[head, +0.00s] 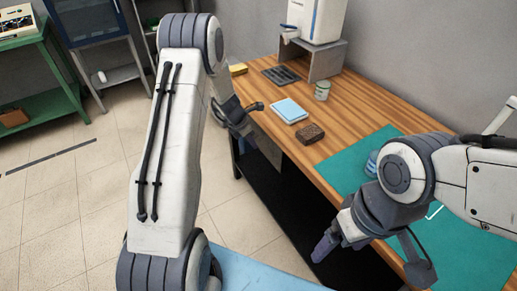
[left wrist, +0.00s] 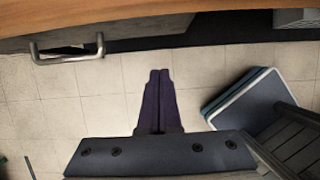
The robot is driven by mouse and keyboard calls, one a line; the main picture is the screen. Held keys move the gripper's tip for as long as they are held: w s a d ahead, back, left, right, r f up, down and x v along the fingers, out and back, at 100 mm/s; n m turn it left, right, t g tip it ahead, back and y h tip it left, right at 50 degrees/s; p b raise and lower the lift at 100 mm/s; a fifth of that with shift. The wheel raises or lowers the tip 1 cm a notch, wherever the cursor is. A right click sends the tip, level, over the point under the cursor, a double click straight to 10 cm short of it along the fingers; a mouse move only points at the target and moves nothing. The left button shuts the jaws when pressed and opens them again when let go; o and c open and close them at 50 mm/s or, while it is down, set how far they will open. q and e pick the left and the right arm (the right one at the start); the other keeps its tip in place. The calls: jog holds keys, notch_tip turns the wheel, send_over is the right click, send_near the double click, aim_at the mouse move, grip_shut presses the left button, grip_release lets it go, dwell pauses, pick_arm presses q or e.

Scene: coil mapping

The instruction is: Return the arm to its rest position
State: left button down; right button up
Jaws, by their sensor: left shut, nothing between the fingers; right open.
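My left arm stands tall across the left half of the head view, with its wrist (head: 238,115) bent down beside the near-left edge of the wooden table (head: 365,95). In the left wrist view, my left gripper (left wrist: 158,95) is shut and empty, its two dark fingers together above the tiled floor. Its fingertips cannot be made out in the head view. My right gripper (head: 325,245) is open at lower right, pointing down near the table's front edge. Nothing shows held in it.
On the table are a light blue pad (head: 289,111), a brown block (head: 311,134), a small jar (head: 322,90), a dark tray (head: 281,75) and a green mat (head: 345,165). A white machine (head: 318,18) stands behind. A green shelf (head: 50,90) stands far left. Open floor lies at left.

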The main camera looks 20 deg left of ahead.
pick_arm(q)
jog(key=s+d+r+m+g, duration=0.1)
jog(key=s+d+r+m, duration=0.65)
jog(key=d+m, duration=0.2)
jog(key=s+d+r+m+g, duration=0.2)
jog(key=s+d+r+m, duration=0.55)
jog(key=d, duration=0.35)
jog(key=s+r+m, duration=0.2)
jog(key=s+m, duration=0.7)
jog(key=s, duration=0.1)
jog(key=s+d+r+m+y, duration=0.1)
jog(key=s+r+m, duration=0.2)
jog(key=s+m, duration=0.7)
jog(key=shift+s+g+y, duration=0.25)
jog(key=shift+g+y, duration=0.05)
jog(key=shift+d, duration=0.1)
